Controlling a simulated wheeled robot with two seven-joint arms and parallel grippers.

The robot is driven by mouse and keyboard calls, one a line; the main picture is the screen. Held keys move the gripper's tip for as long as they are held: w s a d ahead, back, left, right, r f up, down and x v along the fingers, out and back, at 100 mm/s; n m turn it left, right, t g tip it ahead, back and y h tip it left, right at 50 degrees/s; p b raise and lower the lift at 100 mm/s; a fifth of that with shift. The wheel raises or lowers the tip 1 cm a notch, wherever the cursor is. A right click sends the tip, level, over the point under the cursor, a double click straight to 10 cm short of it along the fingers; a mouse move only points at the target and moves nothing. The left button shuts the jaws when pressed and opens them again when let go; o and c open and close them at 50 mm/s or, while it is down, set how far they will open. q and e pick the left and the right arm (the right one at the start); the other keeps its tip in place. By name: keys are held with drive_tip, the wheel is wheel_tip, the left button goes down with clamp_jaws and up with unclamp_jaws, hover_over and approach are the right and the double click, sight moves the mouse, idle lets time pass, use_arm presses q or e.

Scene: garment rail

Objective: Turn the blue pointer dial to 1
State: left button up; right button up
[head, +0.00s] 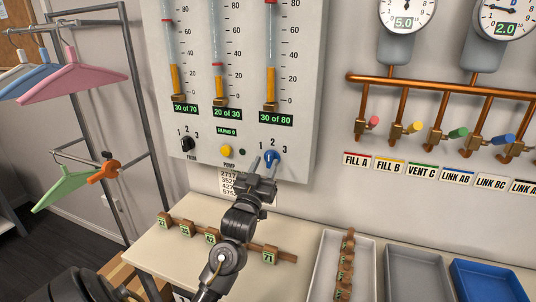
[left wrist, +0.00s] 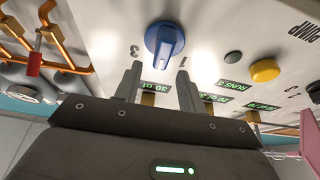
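The blue pointer dial (head: 272,158) is on the lower right of the grey wall panel, under the marks 1, 2 and 3. Its pointer seems to face roughly the 2, but I cannot tell exactly. My left gripper (head: 262,164) is just in front of the dial, slightly to its left and below in the head view. In the left wrist view the dial (left wrist: 164,40) shows upside down, beyond the gap between the two fingertips (left wrist: 160,78). The fingers are apart and empty, and appear short of the dial. My right gripper is not in view.
A black dial (head: 188,144) and a yellow button (head: 226,151) are on the same panel. Below is a table (head: 165,250) with numbered tags on a strip and trays (head: 410,275). Copper pipes with valves (head: 435,135) are to the right; hangers (head: 72,80) are to the left.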

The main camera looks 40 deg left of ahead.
sight(269, 157)
use_arm(q)
drive_tip(key=shift+p+x, duration=0.3)
drive_tip(key=shift+x, duration=1.3)
drive_tip(key=shift+f, duration=0.1)
clamp_jaws()
